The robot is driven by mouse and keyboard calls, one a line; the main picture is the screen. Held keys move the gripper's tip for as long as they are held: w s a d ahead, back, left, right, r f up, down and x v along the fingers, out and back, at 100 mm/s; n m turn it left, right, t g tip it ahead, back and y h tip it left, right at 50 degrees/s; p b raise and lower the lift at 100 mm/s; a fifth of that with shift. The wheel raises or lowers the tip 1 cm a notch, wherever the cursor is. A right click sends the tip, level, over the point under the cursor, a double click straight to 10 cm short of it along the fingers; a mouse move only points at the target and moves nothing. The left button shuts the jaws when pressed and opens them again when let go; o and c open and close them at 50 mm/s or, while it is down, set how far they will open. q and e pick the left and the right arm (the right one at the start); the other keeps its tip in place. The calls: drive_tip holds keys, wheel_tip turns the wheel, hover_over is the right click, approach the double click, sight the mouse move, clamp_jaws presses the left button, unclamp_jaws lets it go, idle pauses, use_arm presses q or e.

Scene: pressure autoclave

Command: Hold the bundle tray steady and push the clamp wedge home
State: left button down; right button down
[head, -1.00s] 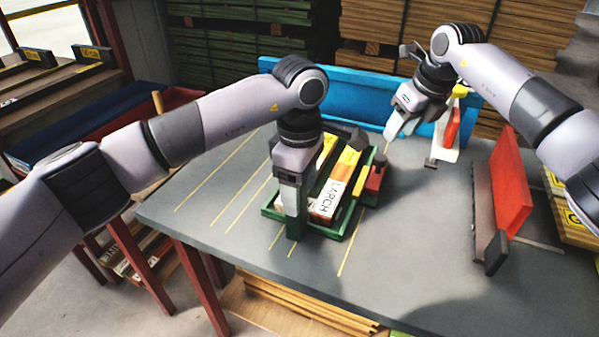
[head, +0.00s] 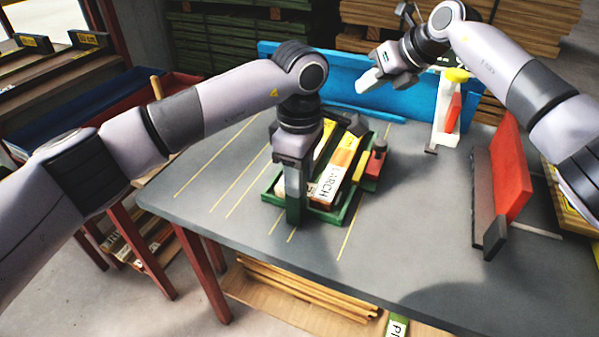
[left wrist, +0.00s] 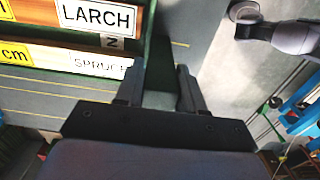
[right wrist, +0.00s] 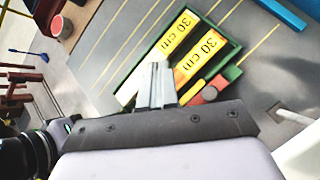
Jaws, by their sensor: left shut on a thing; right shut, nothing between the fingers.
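The green bundle tray (head: 333,217) lies on the grey table with timber bundles in it, one labelled LARCH (head: 325,188). My left gripper (head: 293,215) is shut on the tray's near-left wall; in the left wrist view (left wrist: 160,88) its fingers straddle the green wall. A red block with a dark knob (head: 376,165), seemingly the clamp wedge, sits at the tray's right side beside a yellow strip.
A blue panel (head: 300,72) stands along the table's back edge. A white stand with yellow top and red part (head: 447,110) is at back right. A red upright board (head: 510,165) stands to the right. The table's left and front right are clear.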

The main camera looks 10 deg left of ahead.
drive_tip(key=w+a+r+m+t+y, duration=0.2)
drive_tip(key=w+r+m+t+y, duration=0.15)
drive_tip(key=r, duration=0.45)
drive_tip(key=w+a+r+m+t+y, duration=0.25)
drive_tip(key=r+m+t, duration=0.25)
drive_tip(key=r, duration=0.3)
drive_tip(key=w+d+r+m+t+h, duration=0.1)
drive_tip(key=w+d+m+t+h, duration=0.15)
drive_tip(key=d+m+h, duration=0.5)
drive_tip(key=w+d+r+m+t+h, duration=0.1)
drive_tip(key=w+d+m+t+h, duration=0.2)
drive_tip(key=m, duration=0.8)
drive_tip(key=m+g+h, duration=0.2)
drive_tip(key=m+g, duration=1.1)
drive_tip(key=g, duration=0.4)
hover_over(373, 171)
wheel_tip(373, 171, down, 25)
drive_tip(key=shift+f, duration=2.95)
